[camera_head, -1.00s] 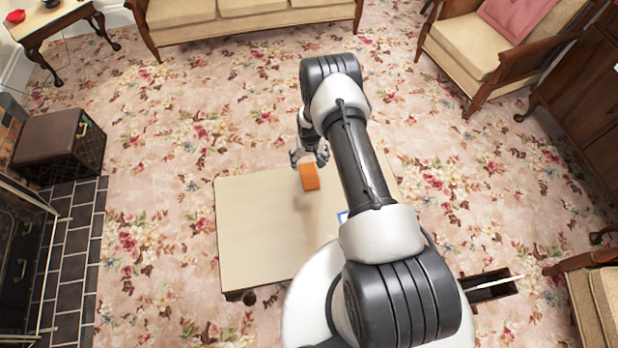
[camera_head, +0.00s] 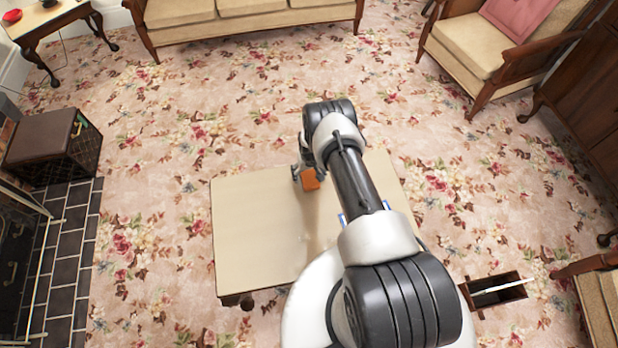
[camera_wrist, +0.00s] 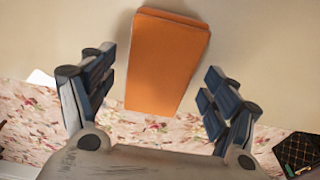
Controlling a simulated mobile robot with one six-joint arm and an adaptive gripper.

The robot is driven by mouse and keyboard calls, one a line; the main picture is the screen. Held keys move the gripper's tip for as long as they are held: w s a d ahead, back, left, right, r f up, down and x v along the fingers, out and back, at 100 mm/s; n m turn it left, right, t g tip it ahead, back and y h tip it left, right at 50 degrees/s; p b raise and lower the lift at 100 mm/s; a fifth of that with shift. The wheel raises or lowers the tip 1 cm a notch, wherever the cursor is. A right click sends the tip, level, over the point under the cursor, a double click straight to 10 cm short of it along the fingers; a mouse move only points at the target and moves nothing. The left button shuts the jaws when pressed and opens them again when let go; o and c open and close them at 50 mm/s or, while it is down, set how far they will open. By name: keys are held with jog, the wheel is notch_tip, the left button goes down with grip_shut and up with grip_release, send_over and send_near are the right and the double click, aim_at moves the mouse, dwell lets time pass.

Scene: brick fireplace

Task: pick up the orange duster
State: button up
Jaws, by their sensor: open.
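The orange duster (camera_head: 311,181) is at the far side of the low beige table (camera_head: 255,240), partly covered by my gripper (camera_head: 303,174) in the head view. In the wrist view the duster (camera_wrist: 168,60) shows as an orange block with its near end between my open fingers (camera_wrist: 161,75). There is a visible gap on each side, so neither finger appears to touch it.
The left half of the tabletop is clear. A small blue-edged item (camera_head: 342,219) lies on the table beside my arm. A brown box (camera_head: 45,140) stands by the fireplace at left. A sofa (camera_head: 245,10) and an armchair (camera_head: 490,45) are farther back.

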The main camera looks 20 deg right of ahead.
aim_at(309, 174)
jog(key=c, duration=1.2)
jog(key=shift+r, duration=0.15)
notch_tip(309, 174, up, 20)
jog(key=p, duration=0.6)
